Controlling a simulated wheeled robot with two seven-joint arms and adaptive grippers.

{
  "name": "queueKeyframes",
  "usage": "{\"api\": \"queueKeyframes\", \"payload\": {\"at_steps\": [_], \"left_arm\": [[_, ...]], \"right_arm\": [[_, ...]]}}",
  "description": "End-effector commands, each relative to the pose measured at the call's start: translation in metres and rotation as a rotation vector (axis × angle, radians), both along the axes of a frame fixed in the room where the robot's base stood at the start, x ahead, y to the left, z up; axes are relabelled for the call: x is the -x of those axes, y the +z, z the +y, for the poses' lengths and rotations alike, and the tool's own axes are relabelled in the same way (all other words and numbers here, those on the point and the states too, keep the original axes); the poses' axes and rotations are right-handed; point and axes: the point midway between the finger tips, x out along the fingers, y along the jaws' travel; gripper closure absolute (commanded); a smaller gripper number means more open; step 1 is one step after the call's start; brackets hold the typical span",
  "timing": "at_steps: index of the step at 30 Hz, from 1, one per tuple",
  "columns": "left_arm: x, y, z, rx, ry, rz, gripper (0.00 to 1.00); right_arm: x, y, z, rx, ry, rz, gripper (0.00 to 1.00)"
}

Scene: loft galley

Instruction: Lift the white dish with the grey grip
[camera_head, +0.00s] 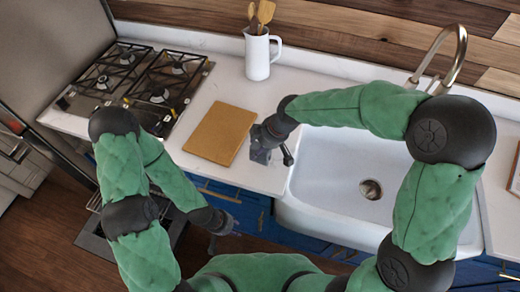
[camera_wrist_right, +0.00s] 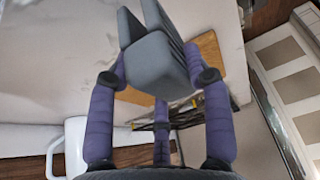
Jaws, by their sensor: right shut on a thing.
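My right gripper (camera_head: 264,152) is over the counter by the left rim of the sink, to the right of the wooden board. I cannot make out a white dish apart from the pale counter and sink in either view. My left gripper (camera_head: 215,240) hangs low in front of the blue cabinets. It is small and partly hidden, so I cannot tell whether it is open.
The white sink (camera_head: 345,150) has a tall faucet (camera_head: 460,50) behind it. A wooden board (camera_head: 220,133) lies on the counter. A white pitcher (camera_head: 257,57) with wooden utensils stands by the wall. A gas hob (camera_head: 145,80) is at the left.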

Motion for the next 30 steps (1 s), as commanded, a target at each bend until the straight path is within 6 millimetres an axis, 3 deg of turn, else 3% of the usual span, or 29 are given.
{"api": "queueKeyframes", "payload": {"at_steps": [9,18,24,30], "left_arm": [[0.000,0.015,0.000,0.000,0.000,0.000,0.60],[0.000,0.022,0.000,0.000,0.000,0.000,0.60],[0.000,0.024,0.000,0.000,0.000,0.000,0.60],[0.000,0.024,0.000,0.000,0.000,0.000,0.60]], "right_arm": [[0.059,0.065,0.006,0.000,0.005,-0.002,0.83],[0.115,0.088,0.011,0.000,0.003,0.000,0.83],[0.134,0.095,0.013,0.000,0.001,0.000,0.83],[0.139,0.097,0.013,0.000,0.001,0.000,0.83]]}}
